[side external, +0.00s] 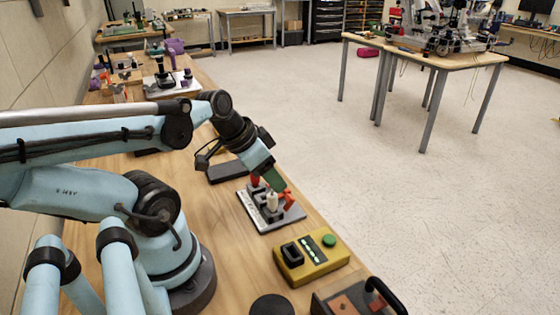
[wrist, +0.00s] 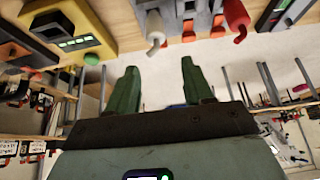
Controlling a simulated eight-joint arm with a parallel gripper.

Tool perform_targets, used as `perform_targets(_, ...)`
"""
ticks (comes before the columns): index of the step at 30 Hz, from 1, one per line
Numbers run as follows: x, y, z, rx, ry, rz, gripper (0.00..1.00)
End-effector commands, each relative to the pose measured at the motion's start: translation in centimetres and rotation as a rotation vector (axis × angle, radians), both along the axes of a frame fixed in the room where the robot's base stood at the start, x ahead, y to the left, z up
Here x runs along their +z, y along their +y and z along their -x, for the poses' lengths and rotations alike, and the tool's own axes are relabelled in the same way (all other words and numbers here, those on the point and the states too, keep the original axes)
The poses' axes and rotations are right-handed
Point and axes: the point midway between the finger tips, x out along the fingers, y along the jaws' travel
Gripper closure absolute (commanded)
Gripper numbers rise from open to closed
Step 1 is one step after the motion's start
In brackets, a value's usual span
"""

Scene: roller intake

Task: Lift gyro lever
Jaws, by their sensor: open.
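A grey plate (side external: 256,219) on the bench carries a small dark mechanism with a white lever (side external: 272,201) and red-orange parts (side external: 289,198). I cannot tell which part is the gyro lever. My gripper (side external: 274,179) hangs just above and behind this mechanism, its green fingers partly covering it. In the wrist view, my gripper (wrist: 160,72) is open, with two green fingers apart and nothing between them. The white lever (wrist: 155,28) and a red lever (wrist: 237,18) show beyond the fingertips at the top edge. I see no clear contact with either.
A yellow box (side external: 318,265) with a green button stands nearer the camera, beside the plate. A dark box with a black handle (side external: 360,299) and a black round object (side external: 271,305) are at the bottom edge. Other devices (side external: 165,80) stand farther along the bench. Open floor lies right.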

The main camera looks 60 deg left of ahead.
Motion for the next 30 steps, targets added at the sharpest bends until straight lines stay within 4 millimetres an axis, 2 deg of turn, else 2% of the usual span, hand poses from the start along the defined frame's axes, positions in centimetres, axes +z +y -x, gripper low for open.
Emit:
perform_targets(10, 0.1, 0.0, 0.0, 0.0, 0.002, 0.001, 0.49)
perform_targets(14, 0.7, -0.1, -0.3, -0.01, 0.041, 0.009, 0.49)
perform_targets(24, 4.4, -0.1, -3.0, -0.027, 0.354, 0.026, 0.49)
perform_targets(30, 5.6, 0.0, -4.4, -0.009, 0.484, 0.006, 0.49)
